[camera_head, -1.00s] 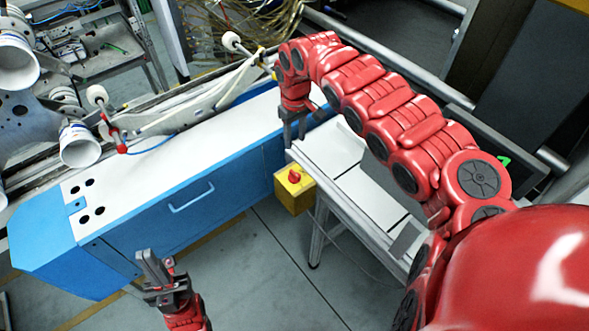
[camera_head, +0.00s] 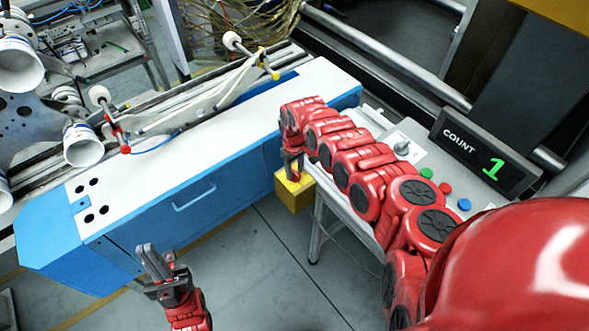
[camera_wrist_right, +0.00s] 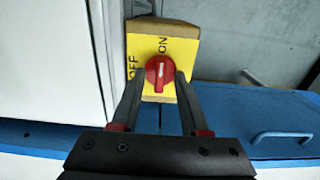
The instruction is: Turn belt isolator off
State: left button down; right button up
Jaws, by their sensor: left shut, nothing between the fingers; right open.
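The belt isolator is a yellow box (camera_head: 294,193) below the table's left edge in the head view, partly covered by my right gripper (camera_head: 292,174). In the right wrist view its red knob (camera_wrist_right: 160,73) sits on the yellow face (camera_wrist_right: 180,50), with ON printed above and OFF to the left. The white mark on the knob stands roughly upright, toward ON. My right gripper (camera_wrist_right: 158,82) is open, its fingertips on either side of the knob; contact cannot be told. My left gripper (camera_head: 155,262) is shut and empty, low in front of the blue cabinet.
A long blue cabinet (camera_head: 180,205) with a white top and handle stands on the left. The table on the right carries a selector switch (camera_head: 402,147), coloured buttons and a COUNT display (camera_head: 482,155) reading 1. Grey floor (camera_head: 265,265) is open between them.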

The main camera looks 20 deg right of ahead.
grip_shut()
jog(key=shift+n+b, duration=0.3)
jog(key=shift+n, duration=0.1)
jog(key=n+b, duration=0.1)
jog(key=n, duration=0.2)
jog(key=shift+f, duration=0.1)
jog(key=n+b, duration=0.2)
jog(key=n, duration=0.2)
jog(key=shift+n, duration=0.3)
jog(key=n+b, duration=0.1)
jog(key=n, duration=0.3)
jog(key=shift+n+b, duration=0.3)
jog(key=shift+b, duration=0.1)
jog(key=n+b, duration=0.1)
jog(key=n, duration=0.3)
jog(key=shift+n, duration=0.4)
